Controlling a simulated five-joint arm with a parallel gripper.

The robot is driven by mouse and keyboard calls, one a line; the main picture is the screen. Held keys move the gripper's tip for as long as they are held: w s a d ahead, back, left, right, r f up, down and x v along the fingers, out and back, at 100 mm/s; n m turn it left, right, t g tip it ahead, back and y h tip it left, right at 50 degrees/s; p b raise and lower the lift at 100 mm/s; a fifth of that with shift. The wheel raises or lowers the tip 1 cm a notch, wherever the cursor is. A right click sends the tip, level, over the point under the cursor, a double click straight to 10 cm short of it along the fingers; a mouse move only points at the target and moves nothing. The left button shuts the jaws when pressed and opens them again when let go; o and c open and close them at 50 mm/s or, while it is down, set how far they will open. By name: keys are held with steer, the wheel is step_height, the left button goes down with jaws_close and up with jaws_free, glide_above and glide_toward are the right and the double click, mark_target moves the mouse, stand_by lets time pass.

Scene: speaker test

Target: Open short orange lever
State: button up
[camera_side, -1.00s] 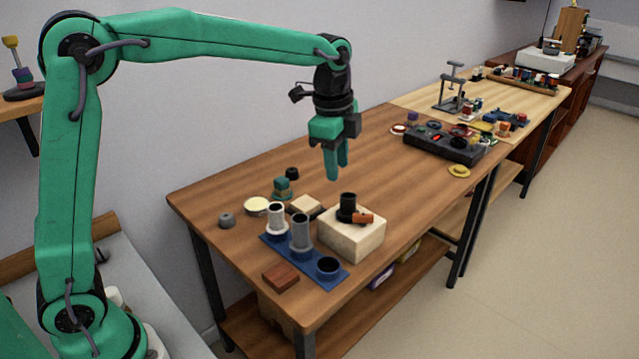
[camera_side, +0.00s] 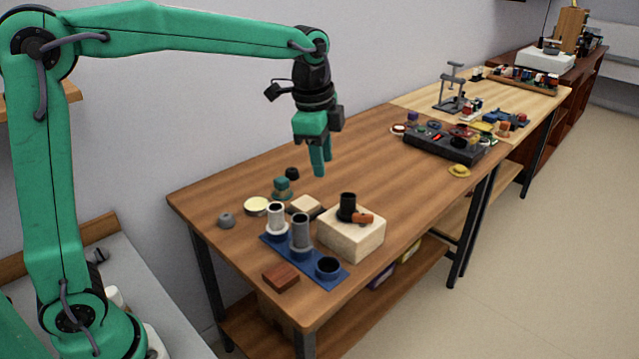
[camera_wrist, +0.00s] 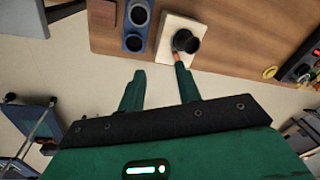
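The short orange lever (camera_side: 363,218) sticks out low from the side of a black upright cylinder (camera_side: 347,204) on a pale block (camera_side: 352,237) near the table's front edge. In the wrist view the lever (camera_wrist: 176,56) shows as a small orange patch beside the cylinder (camera_wrist: 187,41), partly hidden by the tip of my right finger. My gripper (camera_side: 319,172) points down above the table, higher than the block and apart from the lever. In the wrist view its fingers (camera_wrist: 158,70) are spread with nothing between them.
Left of the block, a blue plate (camera_side: 334,283) carries several cylinders. A reddish-brown block (camera_side: 281,277) lies at the near edge. A beige block (camera_side: 304,206) and a yellow disc (camera_side: 256,206) lie behind. The wooden table is bare between these and the dark control box (camera_side: 442,148).

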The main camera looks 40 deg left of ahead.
mark_target(366, 215)
steer(key=w+d+f, duration=0.1)
steer(key=w+f, duration=0.1)
steer(key=w+d+f+n+g, duration=0.1)
steer(key=w+d+f, duration=0.1)
steer(key=w, duration=0.1)
steer(key=w+d+f+n, duration=0.1)
steer(key=w+f, duration=0.1)
steer(key=w, duration=0.1)
steer(key=shift+w+d+f+g, duration=0.25)
steer(key=shift+d+f+g, duration=0.05)
steer(key=shift+d+f, duration=0.05)
steer(key=shift+f, duration=0.15)
steer(key=shift+f, duration=3.75)
jaws_close()
